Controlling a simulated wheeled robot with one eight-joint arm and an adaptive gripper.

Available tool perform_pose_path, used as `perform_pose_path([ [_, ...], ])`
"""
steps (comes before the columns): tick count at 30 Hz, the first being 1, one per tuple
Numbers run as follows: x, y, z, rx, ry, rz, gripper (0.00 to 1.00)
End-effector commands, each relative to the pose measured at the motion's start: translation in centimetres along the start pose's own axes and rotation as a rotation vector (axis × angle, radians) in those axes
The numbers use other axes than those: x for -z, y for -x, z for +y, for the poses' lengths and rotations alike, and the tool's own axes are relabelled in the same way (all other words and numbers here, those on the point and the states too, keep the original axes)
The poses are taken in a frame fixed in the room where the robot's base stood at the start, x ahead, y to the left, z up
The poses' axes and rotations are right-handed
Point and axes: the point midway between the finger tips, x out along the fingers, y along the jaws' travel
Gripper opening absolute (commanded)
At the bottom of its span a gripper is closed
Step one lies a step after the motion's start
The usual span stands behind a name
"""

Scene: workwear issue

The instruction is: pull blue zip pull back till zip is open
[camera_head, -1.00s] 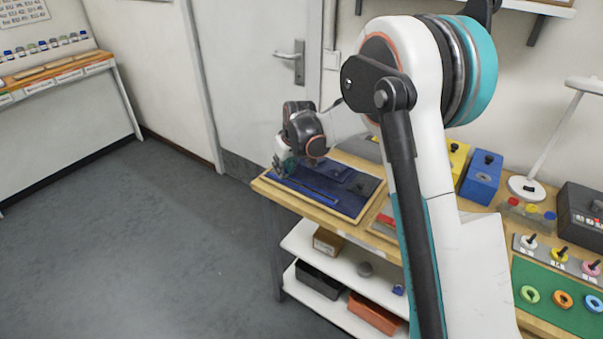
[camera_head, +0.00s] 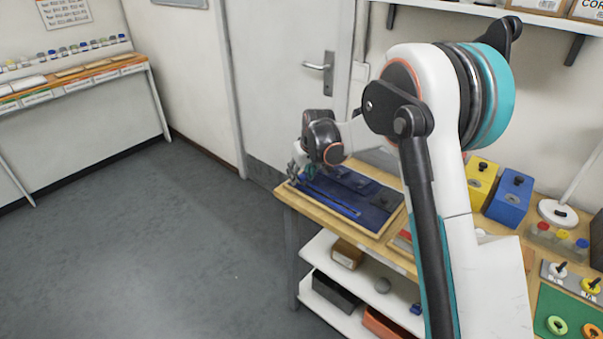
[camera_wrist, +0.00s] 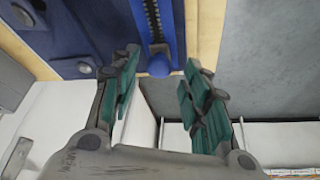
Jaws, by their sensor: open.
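A dark blue fabric panel (camera_head: 372,208) lies on a wooden board (camera_head: 382,231) at the table's left end. A brighter blue strip with a dark toothed zip (camera_wrist: 153,22) runs along it to the board's edge. The rounded blue zip pull (camera_wrist: 158,66) is at the strip's end by that edge in the wrist view. My gripper (camera_wrist: 163,62) is open, with one green-padded finger on each side of the pull and gaps visible between. In the head view my gripper (camera_head: 297,173) is over the board's left end; the pull is not clearly visible there.
Yellow (camera_head: 481,180) and blue (camera_head: 508,200) boxes stand farther right on the table. A shelf with bins (camera_head: 335,291) is below. A door (camera_head: 285,80) is behind, and open floor (camera_head: 190,240) lies left of the table.

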Motion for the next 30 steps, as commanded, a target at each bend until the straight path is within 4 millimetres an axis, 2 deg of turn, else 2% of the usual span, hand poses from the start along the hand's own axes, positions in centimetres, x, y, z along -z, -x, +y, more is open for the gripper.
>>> perform_pose_path([
  [4,0.0,0.5,0.0,0.000,0.000,-0.001,0.43],
  [8,-0.1,2.1,0.0,0.000,0.000,-0.001,0.43],
  [15,-0.1,6.9,0.0,0.000,0.000,0.000,0.43],
  [21,0.0,10.3,0.0,0.000,0.000,0.000,0.43],
  [25,0.0,11.5,0.0,0.000,0.000,0.000,0.43],
  [30,0.0,12.0,0.0,0.001,0.000,0.000,0.43],
])
